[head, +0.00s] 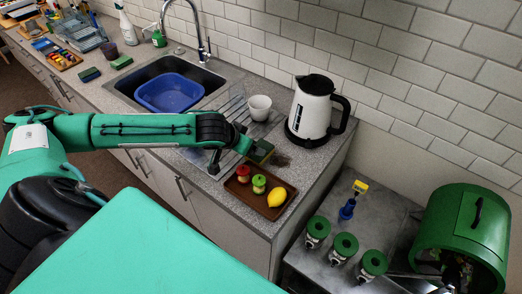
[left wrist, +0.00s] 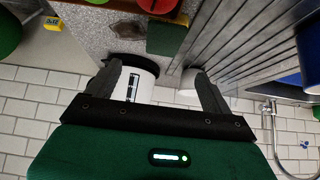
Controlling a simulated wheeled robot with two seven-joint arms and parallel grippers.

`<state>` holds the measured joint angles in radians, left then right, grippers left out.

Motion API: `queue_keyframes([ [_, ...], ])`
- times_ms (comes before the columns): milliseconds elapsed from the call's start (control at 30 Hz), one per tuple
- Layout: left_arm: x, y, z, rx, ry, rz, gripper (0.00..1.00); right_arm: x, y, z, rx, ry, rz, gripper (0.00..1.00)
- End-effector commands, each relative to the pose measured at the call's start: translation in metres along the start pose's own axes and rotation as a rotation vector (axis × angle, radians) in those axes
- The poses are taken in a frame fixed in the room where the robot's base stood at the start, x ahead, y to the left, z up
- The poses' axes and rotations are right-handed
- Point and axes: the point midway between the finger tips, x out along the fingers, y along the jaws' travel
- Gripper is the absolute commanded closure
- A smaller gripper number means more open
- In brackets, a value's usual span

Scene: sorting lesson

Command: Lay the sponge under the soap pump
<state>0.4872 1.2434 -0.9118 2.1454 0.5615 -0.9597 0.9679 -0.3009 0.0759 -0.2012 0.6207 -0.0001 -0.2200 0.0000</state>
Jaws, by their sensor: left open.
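The soap pump (head: 158,39), a small green bottle, stands behind the sink near the tap. My right gripper is not in view.
A kettle (head: 310,108) and a white cup (head: 259,107) stand behind. A blue basin (head: 169,93) is in the sink. Two green blocks (head: 90,74) (head: 122,62) lie left of the sink.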

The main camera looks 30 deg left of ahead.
Motion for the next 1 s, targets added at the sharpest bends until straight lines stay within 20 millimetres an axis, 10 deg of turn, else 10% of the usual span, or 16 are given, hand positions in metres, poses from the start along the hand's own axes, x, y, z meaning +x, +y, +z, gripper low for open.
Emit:
queue_keyframes([
  [1000,0.11,-0.006,0.006,0.001,-0.001,0.0,0.15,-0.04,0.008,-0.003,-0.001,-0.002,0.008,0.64],
])
